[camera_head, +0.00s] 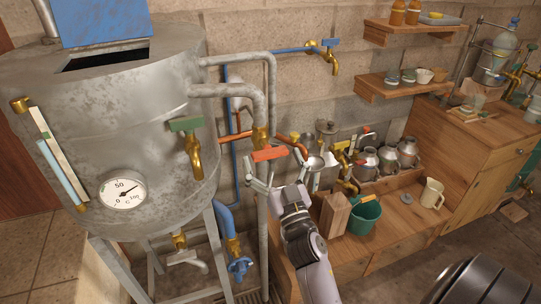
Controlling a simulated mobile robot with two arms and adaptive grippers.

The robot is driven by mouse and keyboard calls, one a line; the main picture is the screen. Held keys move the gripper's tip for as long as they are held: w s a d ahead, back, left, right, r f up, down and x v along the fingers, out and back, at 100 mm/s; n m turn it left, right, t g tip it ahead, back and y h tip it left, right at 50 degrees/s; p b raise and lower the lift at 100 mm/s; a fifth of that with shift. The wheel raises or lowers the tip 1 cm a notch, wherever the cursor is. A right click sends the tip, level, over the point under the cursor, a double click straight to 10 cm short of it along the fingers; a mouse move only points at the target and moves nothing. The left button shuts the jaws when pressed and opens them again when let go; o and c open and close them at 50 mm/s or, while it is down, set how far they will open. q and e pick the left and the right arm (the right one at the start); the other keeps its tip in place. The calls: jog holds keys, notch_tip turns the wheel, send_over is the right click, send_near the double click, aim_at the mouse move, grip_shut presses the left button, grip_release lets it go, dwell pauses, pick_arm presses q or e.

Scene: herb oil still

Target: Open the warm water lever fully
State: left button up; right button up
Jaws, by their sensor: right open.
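No label shows which lever is the warm water one. A red-orange lever (270,154) sits on a brass valve on the pipe right of the metal tank (150,110); it lies roughly level. A green lever (187,124) tops the brass tap on the tank's front. A blue lever (330,42) tops a brass tap on the wall. My right gripper (273,170) is open and empty, its fingers spread just below and in front of the red-orange lever. I cannot tell whether it touches the lever. My left gripper is out of view.
A dial gauge (123,193) is on the tank. A blue valve wheel (239,268) hangs low beside the tank legs. To the right, a wooden bench holds a green bucket (363,217), a cream mug (432,193) and several metal cans. Two wall shelves are above.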

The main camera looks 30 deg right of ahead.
jog(key=c, duration=1.2)
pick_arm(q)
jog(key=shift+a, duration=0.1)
pick_arm(e)
jog(key=shift+o, duration=0.2)
